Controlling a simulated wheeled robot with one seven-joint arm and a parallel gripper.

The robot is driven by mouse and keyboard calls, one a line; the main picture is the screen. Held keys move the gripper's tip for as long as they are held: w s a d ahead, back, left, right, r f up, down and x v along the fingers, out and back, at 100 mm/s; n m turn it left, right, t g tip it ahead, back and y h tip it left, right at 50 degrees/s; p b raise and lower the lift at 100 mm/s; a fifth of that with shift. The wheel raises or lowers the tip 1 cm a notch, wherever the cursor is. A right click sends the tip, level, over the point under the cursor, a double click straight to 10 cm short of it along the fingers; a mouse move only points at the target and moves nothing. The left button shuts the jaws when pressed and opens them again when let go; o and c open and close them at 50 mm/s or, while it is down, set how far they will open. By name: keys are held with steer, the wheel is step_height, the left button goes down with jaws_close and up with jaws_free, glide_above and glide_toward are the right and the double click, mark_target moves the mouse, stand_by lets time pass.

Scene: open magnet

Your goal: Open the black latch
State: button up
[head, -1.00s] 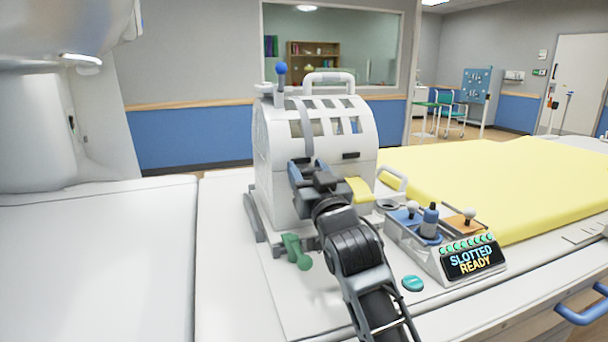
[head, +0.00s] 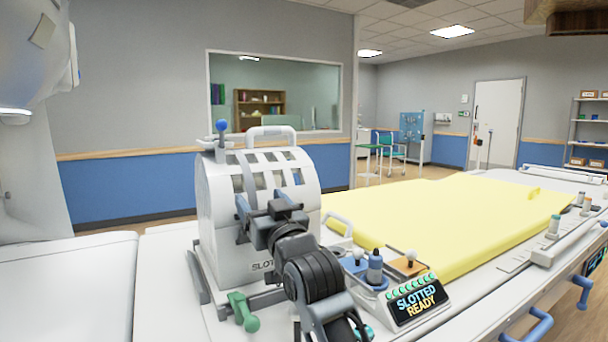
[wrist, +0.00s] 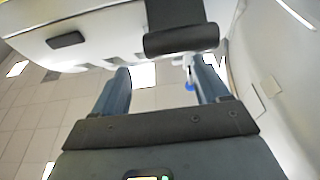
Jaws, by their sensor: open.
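A small black latch (wrist: 66,40) sits on the white casing, left of my fingers in the wrist view. I cannot make it out in the head view, where my arm covers part of the casing's front. The white slotted, domed device (head: 225,225) stands on the bench. My gripper (head: 249,205) is in front of it with fingers spread. In the wrist view my open gripper (wrist: 160,68) has two blue fingers and nothing clearly held. A dark grey band (wrist: 181,40) crosses ahead of the right finger. Contact with the casing cannot be told.
A green knob (head: 243,312) is low at the device's front. A control box (head: 415,303) reading "SLOTTED READY" stands right of my arm. A yellow pad (head: 440,220) covers the bench behind it. A blue-topped lever (head: 221,127) rises from the device's top left.

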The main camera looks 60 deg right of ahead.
steer(key=s+d+r, duration=0.5)
steer(key=s+d, duration=0.1)
steer(key=s, duration=0.1)
steer(key=shift+s+r, duration=0.25)
steer(key=shift+r, duration=0.15)
steer(key=shift+c, duration=0.3)
